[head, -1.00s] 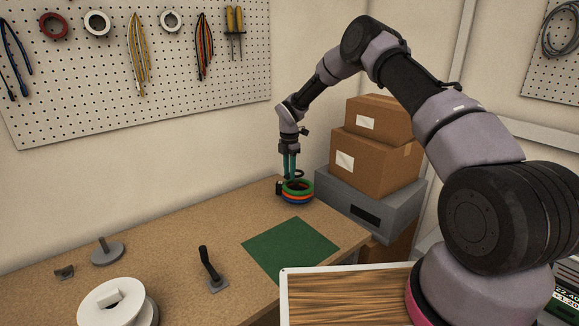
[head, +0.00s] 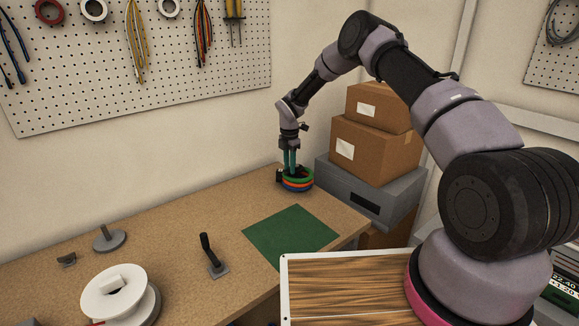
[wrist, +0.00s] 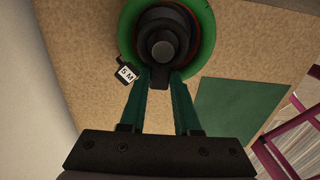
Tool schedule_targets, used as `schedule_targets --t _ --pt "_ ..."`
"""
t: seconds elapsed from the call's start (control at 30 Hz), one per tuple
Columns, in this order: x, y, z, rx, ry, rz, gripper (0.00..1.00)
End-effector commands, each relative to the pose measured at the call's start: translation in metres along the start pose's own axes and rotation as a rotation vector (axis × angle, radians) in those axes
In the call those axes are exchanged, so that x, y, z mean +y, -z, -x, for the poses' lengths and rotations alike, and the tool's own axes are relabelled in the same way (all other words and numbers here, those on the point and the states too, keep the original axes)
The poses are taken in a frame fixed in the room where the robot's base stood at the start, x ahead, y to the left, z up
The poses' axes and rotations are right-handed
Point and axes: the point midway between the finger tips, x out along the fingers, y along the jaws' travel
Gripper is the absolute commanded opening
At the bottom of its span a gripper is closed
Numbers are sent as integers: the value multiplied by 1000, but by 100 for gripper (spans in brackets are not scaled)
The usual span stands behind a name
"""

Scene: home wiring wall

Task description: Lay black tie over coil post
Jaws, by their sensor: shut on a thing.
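A stack of coils in green, orange and blue (head: 298,185) stands around a post at the far end of the bench. In the wrist view, the grey post top (wrist: 163,49) shows inside the green coil (wrist: 207,40). The black tie (wrist: 160,77) is a dark ring seen around the post top, with its near part between my fingertips. My gripper (head: 291,168) points down over the stack, its teal fingers shut on the tie. How far down the post the tie sits is hard to tell.
A small black 5M tag (wrist: 125,72) sits beside the coils. A green mat (head: 290,236), a black-handled stand (head: 212,257), a white spool (head: 115,292) and a grey base with a peg (head: 109,239) are on the bench. Cardboard boxes (head: 375,150) stand to the right.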

Motion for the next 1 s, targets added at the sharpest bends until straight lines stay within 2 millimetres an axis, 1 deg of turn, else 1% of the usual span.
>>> schedule_targets --t 0.03,0.07,0.1,0.13,0.4,0.53,0.67,0.9,1.0 --pt "0 -2 0 -2 0 -1 34" --pt "0 -2 0 -2 0 -1 46" --pt "0 -2 0 -2 0 -1 61" --pt "0 -2 0 -2 0 -1 66" --pt "0 -1 0 -1 0 0 66" --pt "0 -1 8 -1 -1 0 66" --pt "1 -1 29 -2 -3 0 66" --pt "0 -1 78 -2 -2 -1 66" --pt "0 -1 92 -2 -2 -1 66"
